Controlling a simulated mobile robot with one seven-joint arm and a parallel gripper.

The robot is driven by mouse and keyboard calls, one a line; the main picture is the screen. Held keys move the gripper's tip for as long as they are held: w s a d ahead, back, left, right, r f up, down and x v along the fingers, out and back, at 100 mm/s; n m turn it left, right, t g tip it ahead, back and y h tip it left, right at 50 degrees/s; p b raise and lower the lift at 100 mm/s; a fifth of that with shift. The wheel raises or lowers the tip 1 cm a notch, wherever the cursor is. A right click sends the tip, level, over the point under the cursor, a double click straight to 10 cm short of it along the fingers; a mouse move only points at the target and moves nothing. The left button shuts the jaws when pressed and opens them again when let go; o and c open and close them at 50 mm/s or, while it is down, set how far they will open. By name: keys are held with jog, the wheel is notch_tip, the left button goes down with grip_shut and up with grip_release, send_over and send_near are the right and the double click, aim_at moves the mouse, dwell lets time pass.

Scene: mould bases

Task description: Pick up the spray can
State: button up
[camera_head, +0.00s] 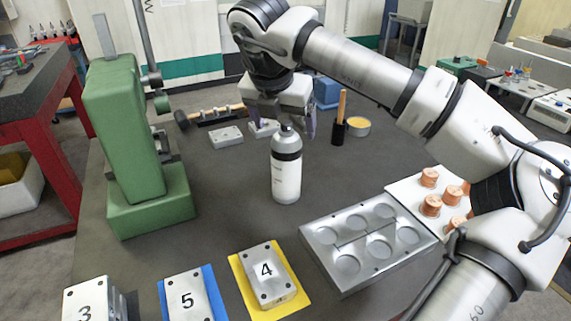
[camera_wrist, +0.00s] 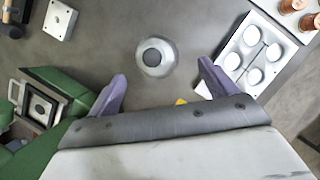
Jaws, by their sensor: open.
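The spray can (camera_head: 286,170) stands upright on the grey table, white with a dark grey band and a grey top. My gripper (camera_head: 283,122) is above and behind the can in the head view, pointing down, and the can's top partly covers it. In the wrist view, the can (camera_wrist: 155,57) is seen from above, a round top beyond the gap between my two purple fingertips (camera_wrist: 161,74). The fingers are wide apart with nothing between them. I cannot tell the exact height of the fingers over the can.
A green press (camera_head: 135,150) stands at the left. A metal mould plate (camera_head: 345,235) with round cavities lies at the right, beside copper pieces (camera_head: 431,205) on a white board. Numbered blocks (camera_head: 268,272) sit in front.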

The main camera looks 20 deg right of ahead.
aim_at(285, 136)
jog(key=p+x, duration=0.1)
jog(key=x, duration=0.2)
jog(key=p+x, duration=0.1)
jog(key=x, duration=0.3)
jog(key=shift+w+a, duration=0.15)
jog(key=shift+w, duration=0.15)
jog(key=c, duration=1.7)
